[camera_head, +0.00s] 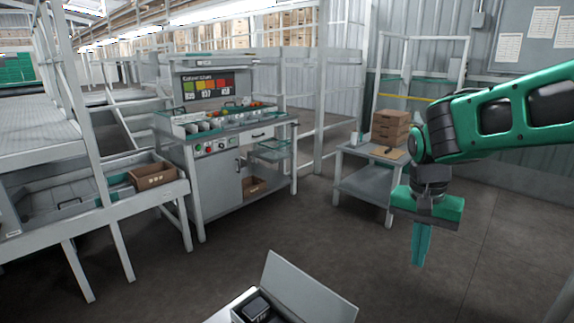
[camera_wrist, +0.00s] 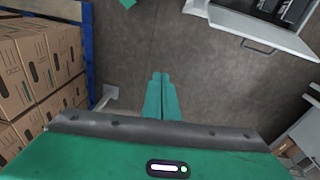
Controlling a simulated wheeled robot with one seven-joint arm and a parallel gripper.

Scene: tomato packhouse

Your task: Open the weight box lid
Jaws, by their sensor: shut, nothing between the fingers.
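The weight box (camera_head: 237,303) is at the bottom edge of the head view, partly cut off. Its pale grey lid (camera_head: 308,287) stands raised and tilted back, and dark weights (camera_head: 256,308) show inside. In the wrist view the lid (camera_wrist: 235,28) is at the top right, with a bar handle (camera_wrist: 258,46) on it and dark weights (camera_wrist: 283,8) beyond. My gripper (camera_head: 418,262) points down in the air at the right of the head view, apart from the box. Its green fingers (camera_wrist: 161,78) are shut together and empty, with bare floor below.
A grey sorting bench (camera_head: 218,180) with a colour chart stands behind. The floor in between is clear.

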